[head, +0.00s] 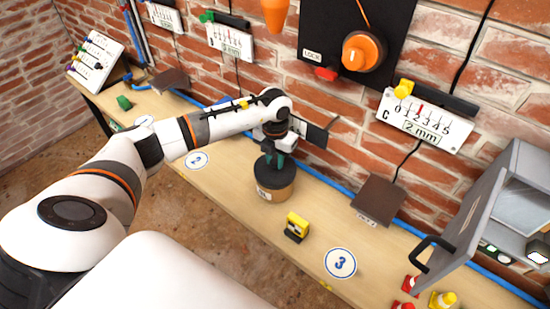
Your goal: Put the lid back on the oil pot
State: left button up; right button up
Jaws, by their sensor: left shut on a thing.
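The oil pot (272,194) is a short tan cylinder with a small label, standing on the wooden bench near the middle of the head view. Its lid (262,173) is a dark round disc directly over the pot's top. My left gripper (275,160) points down from above and is shut on the lid, at its middle. The lid covers the pot's opening from this angle. I cannot tell whether it rests fully on the rim or hovers just above. My right gripper is not in view.
A small yellow and black block (297,226) and a round marker "3" (341,263) lie right of the pot. A brown plate (378,199) is at the wall. A grey open-doored cabinet (505,205) and small cones (444,299) occupy the right end. The brick wall stands close behind.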

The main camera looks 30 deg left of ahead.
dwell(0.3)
pick_arm(q)
jog(key=o, duration=1.1)
jog(key=shift+c, duration=0.2)
jog(key=shift+o, duration=0.6)
jog(key=o, duration=0.4)
jog(key=shift+c, duration=0.2)
jog(key=shift+r+p, duration=2.2)
jog(key=shift+r, duration=1.35)
